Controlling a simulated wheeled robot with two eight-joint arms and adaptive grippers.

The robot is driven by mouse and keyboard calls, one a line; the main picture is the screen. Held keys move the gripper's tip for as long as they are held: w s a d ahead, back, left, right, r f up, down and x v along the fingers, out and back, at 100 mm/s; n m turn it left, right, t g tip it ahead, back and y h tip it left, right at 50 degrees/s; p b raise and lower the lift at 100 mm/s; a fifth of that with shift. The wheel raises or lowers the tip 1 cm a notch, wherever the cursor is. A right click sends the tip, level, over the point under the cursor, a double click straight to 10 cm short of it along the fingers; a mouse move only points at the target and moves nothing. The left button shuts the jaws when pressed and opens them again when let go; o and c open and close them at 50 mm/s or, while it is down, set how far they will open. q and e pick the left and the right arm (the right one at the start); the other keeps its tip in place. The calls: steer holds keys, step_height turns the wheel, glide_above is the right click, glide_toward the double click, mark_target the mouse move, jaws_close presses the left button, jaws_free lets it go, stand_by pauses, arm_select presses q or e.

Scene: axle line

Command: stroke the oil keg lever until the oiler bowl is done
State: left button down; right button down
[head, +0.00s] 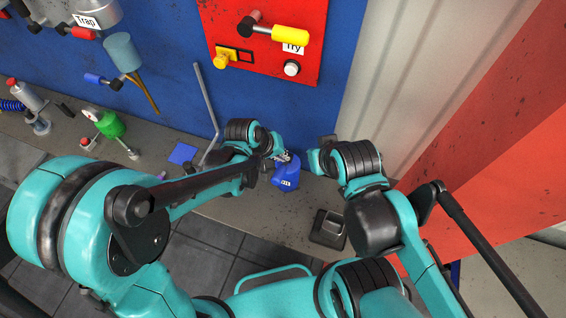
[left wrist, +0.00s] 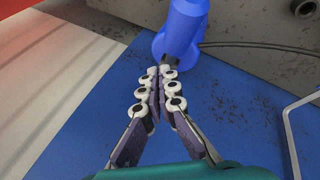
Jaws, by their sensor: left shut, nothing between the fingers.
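A small blue keg with a white label (head: 286,176) stands on the grey ledge by the blue wall, and I take it for the oil keg. My left gripper (head: 284,157) is at its top. In the left wrist view its fingers (left wrist: 160,72) are shut with nothing between them, their tips close to a dark part below the blue body (left wrist: 182,28). I cannot tell whether they touch it or whether that part is the lever. My right gripper (head: 314,160) is just right of the keg, its fingers too hidden to read. I cannot pick out the oiler bowl for sure.
A red panel (head: 262,70) with a yellow handle (head: 290,34) is on the wall above. A bent grey rod (head: 207,100) rises left of the keg. A green valve (head: 110,125) and a teal cup (head: 122,50) are further left. A dark pedal-like block (head: 328,229) lies front right.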

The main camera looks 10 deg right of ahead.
steer(key=shift+r, duration=0.1)
